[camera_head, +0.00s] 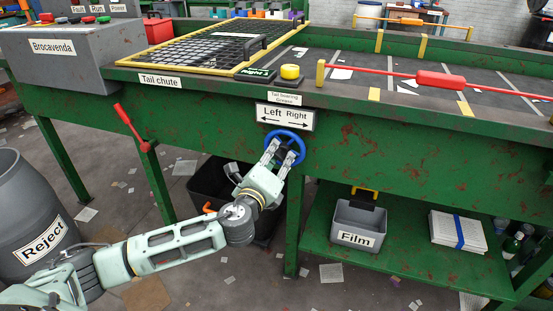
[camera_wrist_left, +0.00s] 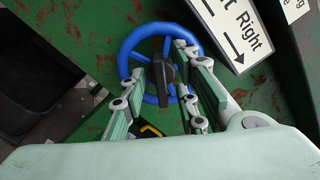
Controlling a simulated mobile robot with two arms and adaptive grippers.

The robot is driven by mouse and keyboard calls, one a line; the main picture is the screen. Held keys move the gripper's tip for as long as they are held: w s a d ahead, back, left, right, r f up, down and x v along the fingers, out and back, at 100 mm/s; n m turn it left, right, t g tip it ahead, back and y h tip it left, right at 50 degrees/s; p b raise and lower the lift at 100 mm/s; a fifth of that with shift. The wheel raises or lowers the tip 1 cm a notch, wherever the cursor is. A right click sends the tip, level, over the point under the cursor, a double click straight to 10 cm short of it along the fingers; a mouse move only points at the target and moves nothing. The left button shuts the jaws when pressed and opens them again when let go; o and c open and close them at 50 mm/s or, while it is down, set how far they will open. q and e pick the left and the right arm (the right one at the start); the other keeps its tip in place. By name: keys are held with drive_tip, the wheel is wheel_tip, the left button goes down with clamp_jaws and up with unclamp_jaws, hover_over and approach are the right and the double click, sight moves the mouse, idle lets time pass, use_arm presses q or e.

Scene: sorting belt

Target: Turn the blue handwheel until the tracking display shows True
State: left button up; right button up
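The blue handwheel (camera_head: 297,137) is on the green front panel of the belt frame, under the Left/Right arrow sign (camera_head: 285,117). My left gripper (camera_head: 280,152) is right in front of it. In the left wrist view the blue wheel (camera_wrist_left: 124,62) shows with its black hub (camera_wrist_left: 161,80) between my spread fingers (camera_wrist_left: 159,60). The fingers look open, with a gap around the hub; whether they touch the rim is unclear. A small dark display (camera_head: 256,74) on the belt edge shows green text that looks like "Right 2". My right gripper is not in view.
A yellow button (camera_head: 290,72) sits beside the display. A red lever (camera_head: 131,127) hangs left of the wheel. A black bin (camera_head: 205,185) stands below my gripper. A grey Film box (camera_head: 358,222) is on the lower shelf, and a grey Reject barrel (camera_head: 30,205) is at left.

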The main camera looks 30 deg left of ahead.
use_arm(q)
drive_tip(key=shift+w, duration=0.25)
drive_tip(key=shift+c, duration=0.3)
clamp_jaws()
drive_tip(key=shift+f+n, duration=0.15)
drive_tip(key=shift+n, duration=0.65)
drive_tip(key=n, duration=0.3)
